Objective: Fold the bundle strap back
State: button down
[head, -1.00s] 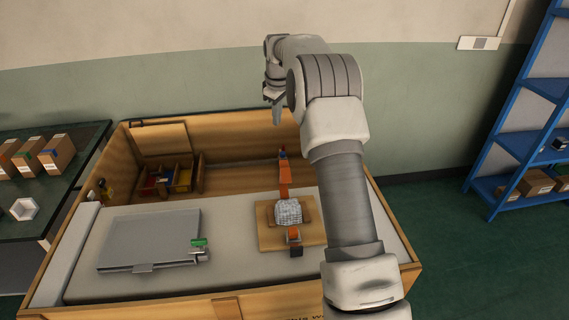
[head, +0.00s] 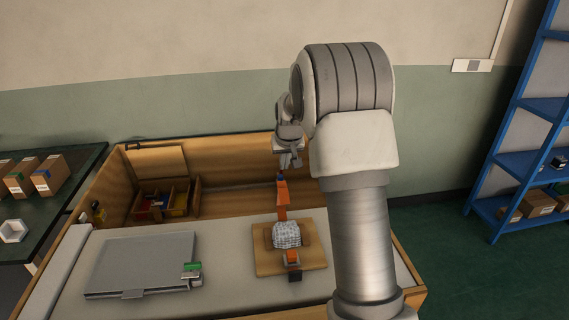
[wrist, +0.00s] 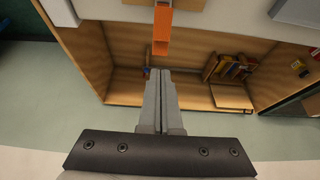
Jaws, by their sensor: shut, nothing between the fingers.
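The bundle (head: 287,234) is a grey-white patterned block on a wooden board (head: 262,262). The orange strap (head: 282,196) reaches from the bundle's far side toward the crate's back, with a dark end. An orange piece (head: 292,258) with a black part sits at the bundle's near side. My gripper (head: 289,165) is just beyond the strap's far end in the head view. In the wrist view my gripper (wrist: 160,72) has its fingers together and empty, and the strap (wrist: 162,28) lies just ahead of the tips. I cannot tell whether they touch.
The wooden crate's walls (head: 235,170) surround the workspace. A grey flat case (head: 142,262) with a green-marked latch lies left on the pale surface. A compartment (head: 165,203) with coloured items is at back left. A blue shelf (head: 520,165) stands far right.

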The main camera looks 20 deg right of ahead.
aim_at(282, 184)
jog(key=x, duration=1)
jog(key=shift+f, duration=0.35)
jog(key=w, duration=0.3)
jog(key=w+d+f+b, duration=0.1)
jog(key=w, duration=0.1)
jog(key=shift+w+d+f, duration=0.1)
jog(key=shift+w, duration=0.1)
jog(key=shift+s, duration=0.2)
jog(key=shift+s+a+b, duration=0.2)
jog(key=shift+s+b, duration=0.2)
jog(key=shift+s, duration=0.35)
jog(key=v, duration=1.7)
jog(key=shift+w+r, duration=0.2)
jog(key=shift+r, duration=0.3)
